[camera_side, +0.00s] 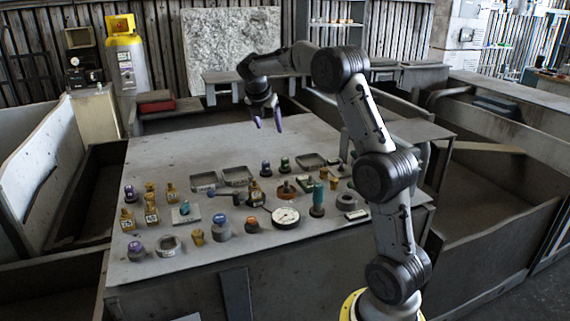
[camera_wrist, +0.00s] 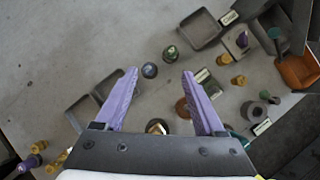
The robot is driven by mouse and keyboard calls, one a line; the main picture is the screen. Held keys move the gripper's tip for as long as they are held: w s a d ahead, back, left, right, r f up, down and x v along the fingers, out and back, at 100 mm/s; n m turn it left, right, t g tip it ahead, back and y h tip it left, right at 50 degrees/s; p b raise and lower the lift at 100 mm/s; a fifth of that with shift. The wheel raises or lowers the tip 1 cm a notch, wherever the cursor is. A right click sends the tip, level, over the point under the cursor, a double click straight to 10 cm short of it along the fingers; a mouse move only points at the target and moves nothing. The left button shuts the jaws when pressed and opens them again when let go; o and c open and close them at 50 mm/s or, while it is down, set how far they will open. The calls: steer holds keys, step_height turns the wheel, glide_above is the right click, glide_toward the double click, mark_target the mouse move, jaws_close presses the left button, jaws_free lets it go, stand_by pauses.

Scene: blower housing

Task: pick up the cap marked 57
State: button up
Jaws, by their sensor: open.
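Several small yellow-brown caps with pale number plates stand on the grey table. In the side view, two (camera_side: 127,220) (camera_side: 152,215) are at the left, one (camera_side: 171,193) is just behind them, and another (camera_side: 256,194) is near the middle. The numbers are too small for me to tell which is 57. My gripper (camera_side: 268,125), with two purple fingers, hangs high above the back of the table, apart from every cap. In the wrist view my gripper (camera_wrist: 160,74) is open and empty.

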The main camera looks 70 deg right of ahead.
steer(key=g, duration=0.1)
glide_toward(285, 159)
steer(key=shift+m, duration=0.3)
steer(key=shift+x, duration=5.2)
steer(key=shift+r, duration=0.1)
jaws_close()
